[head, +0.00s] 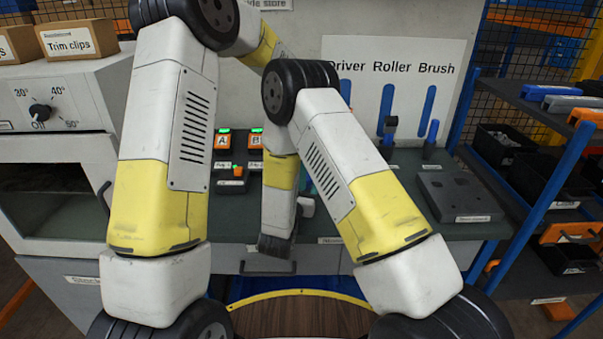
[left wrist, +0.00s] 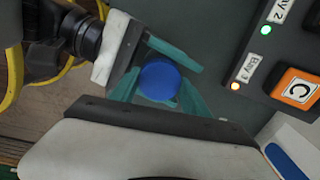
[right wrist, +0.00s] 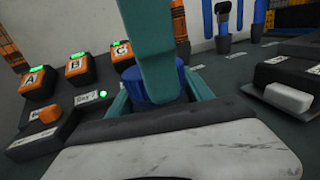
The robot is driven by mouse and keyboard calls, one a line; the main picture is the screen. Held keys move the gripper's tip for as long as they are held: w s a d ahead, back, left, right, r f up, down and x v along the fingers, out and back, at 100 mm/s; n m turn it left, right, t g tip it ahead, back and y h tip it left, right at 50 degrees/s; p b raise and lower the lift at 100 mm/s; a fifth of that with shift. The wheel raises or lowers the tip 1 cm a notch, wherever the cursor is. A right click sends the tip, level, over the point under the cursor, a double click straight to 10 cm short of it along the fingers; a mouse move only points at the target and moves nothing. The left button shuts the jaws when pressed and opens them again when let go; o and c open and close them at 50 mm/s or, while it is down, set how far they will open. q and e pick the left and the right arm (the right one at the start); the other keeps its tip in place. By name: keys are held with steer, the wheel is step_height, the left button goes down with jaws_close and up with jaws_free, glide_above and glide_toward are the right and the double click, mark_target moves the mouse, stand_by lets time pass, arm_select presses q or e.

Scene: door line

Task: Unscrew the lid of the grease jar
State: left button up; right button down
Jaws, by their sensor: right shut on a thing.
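The grease jar's round blue lid (left wrist: 160,80) shows from above in the left wrist view. Its blue side (right wrist: 138,88) shows in the right wrist view, partly covered by a teal finger of my left gripper. My left gripper (head: 275,245) points down over the counter, its fingers on either side of the lid; whether they press on it I cannot tell. My right gripper (right wrist: 160,97) comes in from the side, shut on the jar, its fingers lower down. The jar's body is mostly hidden between the fingers. In the head view my arms hide the jar.
Orange blocks marked A (head: 222,142) and B (head: 256,141) stand behind the grippers, with C (right wrist: 122,50) beside them. A grey block (head: 458,194) lies at the counter's right. A tool panel (head: 395,80) stands behind, a shelf rack (head: 550,105) at right.

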arm_select(q)
steer(key=c, duration=0.6)
steer(key=n, duration=0.2)
steer(key=shift+n, duration=0.4)
steer(key=n, duration=0.4)
steer(key=shift+n, duration=0.4)
steer(key=n, duration=0.4)
steer(key=shift+n, duration=0.4)
steer(key=n, duration=0.4)
steer(key=shift+r, duration=0.2)
steer(key=shift+r, duration=0.95)
